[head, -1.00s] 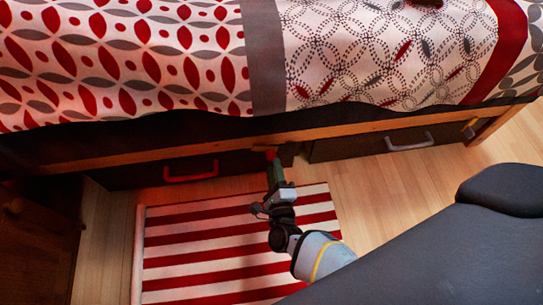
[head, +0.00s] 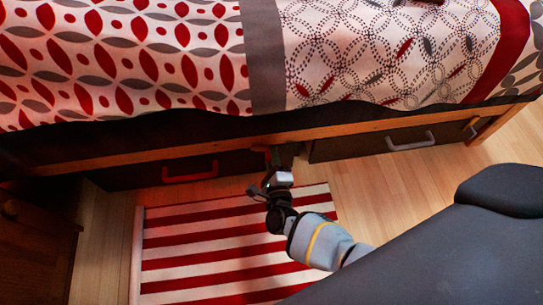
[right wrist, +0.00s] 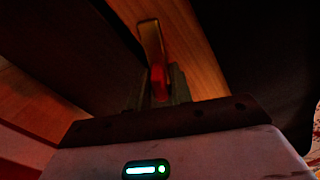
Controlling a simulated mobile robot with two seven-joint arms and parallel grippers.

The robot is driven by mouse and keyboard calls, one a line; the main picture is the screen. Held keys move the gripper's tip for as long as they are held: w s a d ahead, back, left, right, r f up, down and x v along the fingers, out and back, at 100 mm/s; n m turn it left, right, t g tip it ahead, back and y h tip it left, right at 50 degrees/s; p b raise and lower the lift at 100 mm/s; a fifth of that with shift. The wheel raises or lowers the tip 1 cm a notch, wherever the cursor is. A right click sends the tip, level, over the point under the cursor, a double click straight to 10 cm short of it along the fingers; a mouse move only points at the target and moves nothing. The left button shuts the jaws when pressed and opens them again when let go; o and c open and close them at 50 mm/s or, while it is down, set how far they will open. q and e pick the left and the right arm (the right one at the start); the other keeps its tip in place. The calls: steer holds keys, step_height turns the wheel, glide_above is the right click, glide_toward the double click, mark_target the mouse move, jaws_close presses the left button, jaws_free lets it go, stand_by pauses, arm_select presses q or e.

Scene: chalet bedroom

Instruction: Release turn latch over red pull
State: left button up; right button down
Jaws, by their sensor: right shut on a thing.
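The red pull (head: 190,173) is on the dark left drawer (head: 130,174) under the bed. A turn latch (right wrist: 151,42) with a red end shows in the right wrist view, on a wooden post. My right gripper (right wrist: 159,88) is shut on its red end. In the head view my right gripper (head: 277,160) is at the bed's wooden rail, right of the red pull, and mostly hides this latch. The latch's exact angle across the drawer edge is hard to tell in the dim light. My left gripper is not in view.
A right drawer (head: 350,146) has a grey pull (head: 410,142), with another small latch (head: 470,125) near its right end. The bed rail (head: 345,132) overhangs the drawers. A red-and-white striped rug (head: 200,240) lies in front. A dark wooden cabinet (head: 35,250) stands at left.

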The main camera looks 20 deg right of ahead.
steer(key=shift+r+n, duration=0.3)
steer(key=shift+n, duration=0.4)
steer(key=n+p, duration=0.1)
steer(key=r+n+p, duration=0.1)
steer(key=n, duration=0.1)
steer(key=shift+d+r, duration=0.15)
steer(key=c, duration=1.4)
jaws_free()
steer(key=shift+c, duration=0.2)
steer(key=shift+s, duration=0.15)
